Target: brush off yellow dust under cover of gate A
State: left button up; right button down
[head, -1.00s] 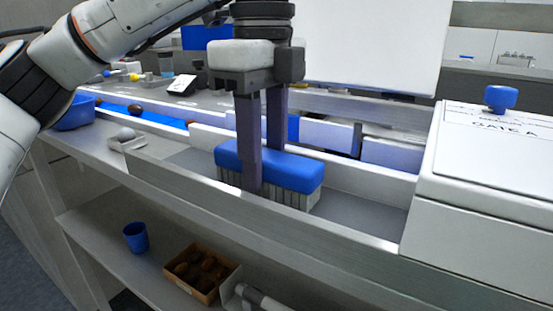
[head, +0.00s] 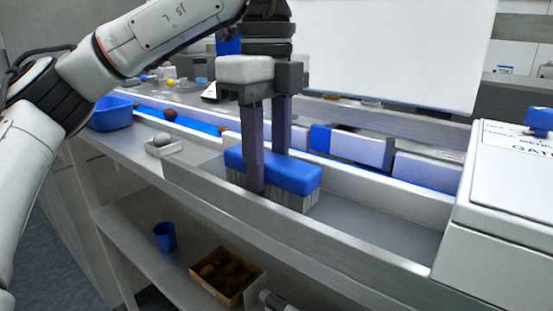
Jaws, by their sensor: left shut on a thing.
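My left gripper (head: 268,185) points down, shut on a brush (head: 290,172) with a blue back and pale bristles. The brush sits in the grey channel (head: 370,224) along the front of the line, bristles down. The cover of gate A (head: 510,165) is a white box lid at the right with a blue knob (head: 540,119) and a partly cut-off label. The cover is down, and what lies under it is hidden. I see no yellow dust in the open channel. My right gripper is not in view.
A blue belt (head: 190,122) with dates runs behind the channel, beside white-and-blue blocks (head: 352,146). A blue bin (head: 110,114) stands at the left. A blue cup (head: 165,237) and a box of dates (head: 228,276) are on the lower shelf. A white panel (head: 400,50) hangs behind.

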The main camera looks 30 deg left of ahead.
pick_arm(q)
jog(key=shift+a+f, duration=0.15)
jog(key=shift+a, duration=0.7)
notch_tip(320, 180, up, 3)
jog(key=p, duration=0.3)
jog(key=shift+w+f, duration=0.1)
jog(key=shift+f, duration=0.1)
notch_tip(320, 180, up, 2)
jog(key=shift+r, duration=0.15)
notch_tip(320, 180, up, 7)
jog(key=shift+r, duration=0.15)
